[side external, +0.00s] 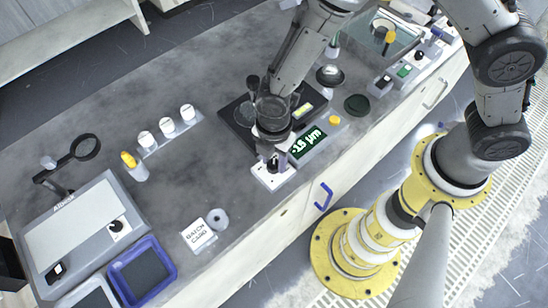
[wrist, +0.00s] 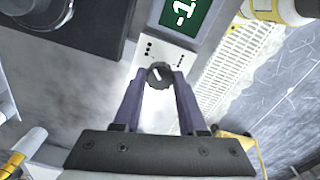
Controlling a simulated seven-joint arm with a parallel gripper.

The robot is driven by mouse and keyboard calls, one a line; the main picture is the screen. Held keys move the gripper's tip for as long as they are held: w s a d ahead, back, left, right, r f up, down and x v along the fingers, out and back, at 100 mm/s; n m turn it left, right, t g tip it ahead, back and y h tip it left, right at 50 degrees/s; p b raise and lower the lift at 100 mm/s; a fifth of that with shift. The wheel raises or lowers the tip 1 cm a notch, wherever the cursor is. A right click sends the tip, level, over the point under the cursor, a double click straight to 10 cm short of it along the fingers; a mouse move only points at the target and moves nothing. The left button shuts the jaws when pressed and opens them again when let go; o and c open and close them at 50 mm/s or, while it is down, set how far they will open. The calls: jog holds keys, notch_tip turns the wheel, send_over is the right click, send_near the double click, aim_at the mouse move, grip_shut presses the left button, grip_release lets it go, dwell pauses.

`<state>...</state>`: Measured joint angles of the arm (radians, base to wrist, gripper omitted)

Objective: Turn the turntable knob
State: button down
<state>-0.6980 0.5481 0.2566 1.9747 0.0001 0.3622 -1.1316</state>
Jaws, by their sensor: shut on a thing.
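The turntable knob (wrist: 159,75) is a small dark round knob with a white pointer mark. It sits on a light panel (wrist: 158,52) with small black dots around it. My gripper (wrist: 159,78) is shut on the knob, with one purple-grey finger on each side. In the side external view my gripper (side external: 273,162) points down over the light panel (side external: 268,180), and its fingers largely hide the knob there. A green display (side external: 307,143) beside the panel reads about -15 µm.
A black square base (side external: 238,118) stands behind my gripper. A batch card (side external: 199,235), a grey ring (side external: 217,218) and white-capped jars (side external: 167,126) are to the left. A grey machine (side external: 82,230) and blue tray (side external: 168,262) stand at lower left. Bare bench lies between.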

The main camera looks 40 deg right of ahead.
jog(key=m, duration=0.4)
jog(key=shift+m, duration=0.3)
jog(key=m, duration=0.4)
jog(key=shift+m, duration=0.3)
jog(key=m, duration=0.4)
jog(key=shift+m, duration=2.3)
jog(key=shift+c, duration=2.3)
grip_release()
